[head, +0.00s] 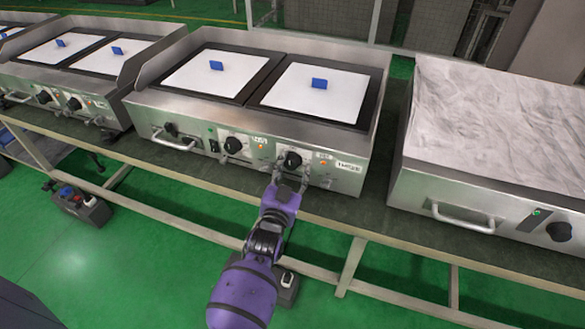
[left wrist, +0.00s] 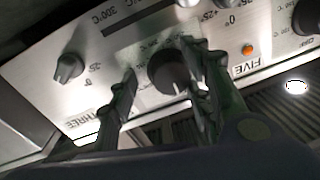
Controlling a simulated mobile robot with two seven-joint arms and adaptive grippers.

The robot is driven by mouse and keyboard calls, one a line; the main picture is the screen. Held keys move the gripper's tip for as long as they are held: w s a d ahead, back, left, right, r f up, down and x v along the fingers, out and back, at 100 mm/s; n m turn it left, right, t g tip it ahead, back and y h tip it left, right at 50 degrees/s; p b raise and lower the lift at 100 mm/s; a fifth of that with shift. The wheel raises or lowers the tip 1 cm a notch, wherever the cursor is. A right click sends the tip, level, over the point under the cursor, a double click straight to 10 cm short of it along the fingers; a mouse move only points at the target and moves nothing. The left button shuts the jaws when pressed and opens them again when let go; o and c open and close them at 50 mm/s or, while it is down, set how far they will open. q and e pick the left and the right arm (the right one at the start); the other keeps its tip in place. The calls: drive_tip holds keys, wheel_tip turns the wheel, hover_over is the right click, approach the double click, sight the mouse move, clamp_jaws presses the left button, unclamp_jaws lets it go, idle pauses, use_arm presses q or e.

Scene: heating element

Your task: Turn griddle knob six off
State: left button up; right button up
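My left gripper (head: 289,177) is at the front panel of the middle griddle (head: 345,150), at its right black knob (head: 292,159). In the left wrist view the two dark fingers (left wrist: 160,68) stand on either side of a round black knob (left wrist: 168,72). A gap shows at the left finger; the right finger is very close to the knob, and contact cannot be told. The nearby panel labels read THREE and FIVE, upside down; no label SIX is readable. My right gripper is not in view.
A second black knob (head: 234,145) sits left on the same panel, with a handle (head: 173,142) further left. Two white plates with blue tabs (head: 319,84) lie on top. Another appliance with a grey top (head: 500,125) stands right.

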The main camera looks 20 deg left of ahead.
use_arm(q)
drive_tip(key=shift+a, duration=0.25)
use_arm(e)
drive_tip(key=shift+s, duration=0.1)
use_arm(q)
drive_tip(key=s, duration=1.2)
drive_tip(key=shift+d+f, duration=0.15)
drive_tip(key=shift+d, duration=0.2)
